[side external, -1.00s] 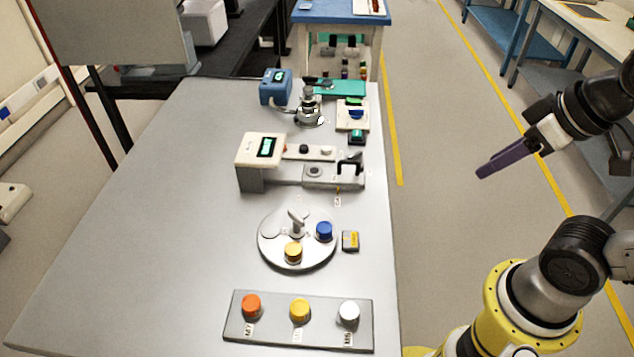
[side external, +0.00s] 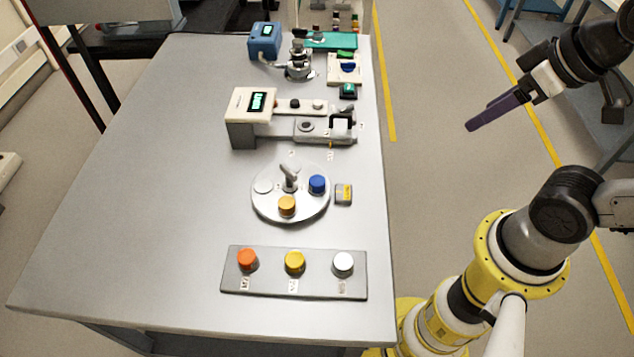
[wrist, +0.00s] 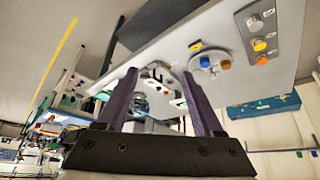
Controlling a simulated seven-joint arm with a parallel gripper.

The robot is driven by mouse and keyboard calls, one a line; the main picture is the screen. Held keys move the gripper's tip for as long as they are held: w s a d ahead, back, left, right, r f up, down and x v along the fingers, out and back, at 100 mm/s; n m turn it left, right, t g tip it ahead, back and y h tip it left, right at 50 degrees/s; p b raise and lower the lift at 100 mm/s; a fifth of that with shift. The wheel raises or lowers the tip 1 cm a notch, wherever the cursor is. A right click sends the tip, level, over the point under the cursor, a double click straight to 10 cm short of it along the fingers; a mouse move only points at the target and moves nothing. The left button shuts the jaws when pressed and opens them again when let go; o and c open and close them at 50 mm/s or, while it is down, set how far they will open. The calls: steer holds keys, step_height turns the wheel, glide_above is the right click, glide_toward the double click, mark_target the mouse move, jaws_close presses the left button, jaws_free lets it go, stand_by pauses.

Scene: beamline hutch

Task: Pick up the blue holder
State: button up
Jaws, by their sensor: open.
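The blue holder (side external: 317,183) is a short blue cylinder standing on the right side of a round grey disc (side external: 264,206). It also shows in the wrist view (wrist: 227,65), small and far beyond my fingers. An orange-yellow holder (side external: 287,205) stands on the same disc, at its front. My gripper (side external: 470,126) has dark purple fingers and hangs in the air right of the table, well away from the blue holder. In the wrist view my gripper (wrist: 159,75) is open, with nothing held between its fingers.
A grey plate (side external: 232,287) at the table's front carries orange, yellow and white capped pieces. A small yellow-labelled box (side external: 343,194) sits just right of the disc. Behind it stands a white device with a display (side external: 250,103). The table's left side (side external: 140,200) is clear.

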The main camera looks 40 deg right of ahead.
steer(key=shift+o, duration=0.2)
steer(key=w+r+n, duration=0.4)
steer(key=n, duration=0.2)
steer(key=n+g, duration=0.6)
steer(key=n, duration=0.6)
glide_above(317, 180)
step_height(317, 180, down, 12)
steer(key=r, duration=0.1)
steer(key=f, duration=0.7)
steer(key=shift+s+f, duration=0.2)
steer(key=shift+s, duration=0.05)
steer(key=shift+w+f, duration=0.2)
steer(key=shift+f, duration=3)
jaws_close()
